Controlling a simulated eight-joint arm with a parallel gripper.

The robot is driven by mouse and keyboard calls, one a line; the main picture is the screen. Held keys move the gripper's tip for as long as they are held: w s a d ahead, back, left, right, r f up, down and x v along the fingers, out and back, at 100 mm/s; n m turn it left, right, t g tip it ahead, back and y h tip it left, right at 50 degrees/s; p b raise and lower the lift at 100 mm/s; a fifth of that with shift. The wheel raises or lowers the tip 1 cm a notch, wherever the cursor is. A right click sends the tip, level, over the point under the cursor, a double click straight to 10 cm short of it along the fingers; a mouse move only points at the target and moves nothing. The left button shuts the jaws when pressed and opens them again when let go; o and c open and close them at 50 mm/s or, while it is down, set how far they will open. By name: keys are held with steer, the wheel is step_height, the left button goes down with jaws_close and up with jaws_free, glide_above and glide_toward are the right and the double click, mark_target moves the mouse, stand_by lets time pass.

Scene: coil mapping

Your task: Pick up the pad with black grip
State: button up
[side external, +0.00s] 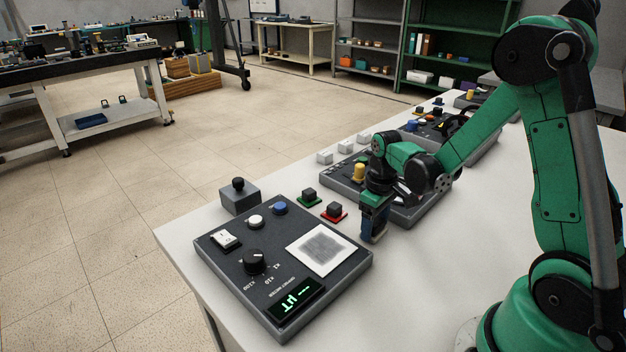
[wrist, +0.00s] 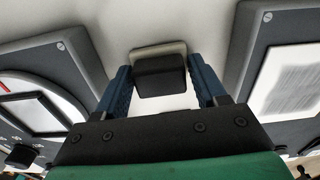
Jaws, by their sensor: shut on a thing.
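The pad with black grip (wrist: 160,76) shows in the wrist view between my blue fingers; it has a black block on a pale base. My gripper (side external: 374,232) points down at the table between two grey instruments, and its fingers also show in the wrist view (wrist: 161,84). It is shut on the black grip. In the side view the held pad is hidden by my fingers, and I cannot tell whether its base touches the table.
A meter box (side external: 254,233) with a white square and green display lies left of my gripper. Another instrument (side external: 417,212) is close behind. A red-based block (side external: 334,211), a green-based block (side external: 309,196) and a grey knobbed box (side external: 240,197) stand nearby. Bare table lies in front.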

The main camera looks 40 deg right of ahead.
mark_target(376, 221)
steer(key=shift+r, duration=0.1)
step_height(376, 221, up, 20)
stand_by(0.5)
